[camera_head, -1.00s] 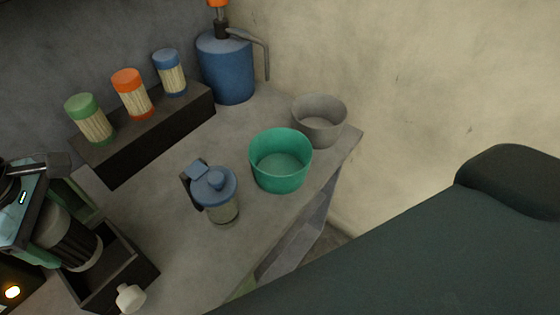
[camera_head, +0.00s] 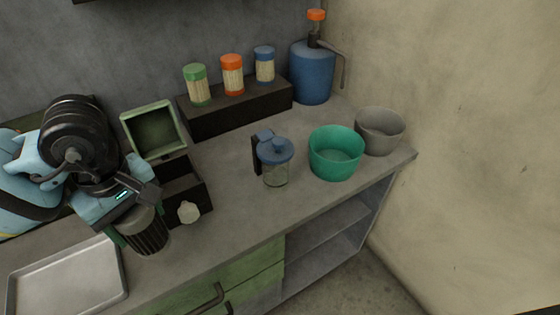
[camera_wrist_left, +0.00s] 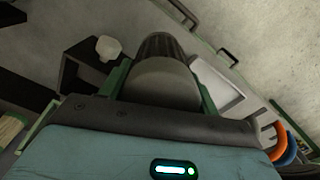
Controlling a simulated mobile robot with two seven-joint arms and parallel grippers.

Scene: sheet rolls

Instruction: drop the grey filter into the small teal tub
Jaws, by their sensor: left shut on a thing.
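The grey filter (camera_head: 147,236) is a dark ribbed cylinder with a paler grey body. My left gripper (camera_head: 138,214) is shut on it, at the left of the head view, above the counter. The left wrist view shows the filter's smooth grey side (camera_wrist_left: 162,82) between the fingers. The small teal tub (camera_head: 336,168) stands upright and open on the counter's right part, well to the right of the gripper. Its inside looks empty. My right gripper is not in view.
A lidded glass jug (camera_head: 276,172) stands between the filter and the tub. A grey tub (camera_head: 382,132) is behind the teal tub, close to it. A dark box with a pale knob (camera_head: 188,196) and a green bin (camera_head: 155,130) are near the gripper. A metal tray (camera_head: 66,282) lies front left.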

